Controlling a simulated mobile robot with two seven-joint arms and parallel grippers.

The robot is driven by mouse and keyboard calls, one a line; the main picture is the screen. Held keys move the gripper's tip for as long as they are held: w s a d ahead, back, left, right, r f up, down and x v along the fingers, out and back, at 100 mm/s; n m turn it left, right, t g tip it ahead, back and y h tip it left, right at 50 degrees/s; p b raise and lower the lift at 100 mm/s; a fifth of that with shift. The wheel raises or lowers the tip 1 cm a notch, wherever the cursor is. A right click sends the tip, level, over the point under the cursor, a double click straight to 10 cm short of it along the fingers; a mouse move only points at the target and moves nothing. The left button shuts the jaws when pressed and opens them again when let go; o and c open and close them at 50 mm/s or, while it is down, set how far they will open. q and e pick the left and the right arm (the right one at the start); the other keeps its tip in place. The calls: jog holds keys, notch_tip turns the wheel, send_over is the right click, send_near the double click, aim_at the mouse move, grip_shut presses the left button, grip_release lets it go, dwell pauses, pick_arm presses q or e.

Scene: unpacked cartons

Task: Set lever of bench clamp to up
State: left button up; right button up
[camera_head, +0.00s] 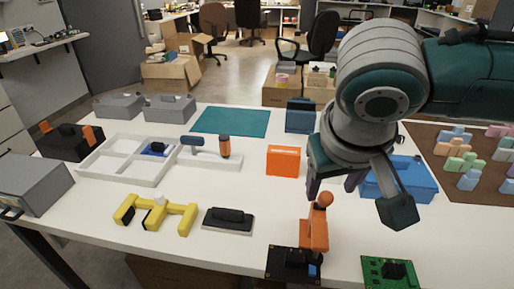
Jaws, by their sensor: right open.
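The bench clamp appears to be the device with a black base (293,263) near the front edge of the white table. Its orange lever (315,235) stands up from the right part of the base and ends in a round orange knob (325,199). My right gripper (334,187) is open, with its fingers pointing down around or just behind the knob. I cannot tell whether a finger touches it. A finger partly overlaps the knob's area. My left gripper is not in view.
A green circuit board (388,272) lies to the right of the clamp. A black block on a pale base (228,220) and a yellow frame (155,215) lie left. An orange box (284,160) and a blue bin (415,177) stand behind. A white divided tray (108,170) is farther left.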

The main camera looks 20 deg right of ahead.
aim_at(327, 197)
jog(key=b+x, duration=0.1)
jog(key=x, duration=0.5)
jog(key=shift+w, duration=0.1)
grip_shut()
dwell(0.3)
dwell(0.9)
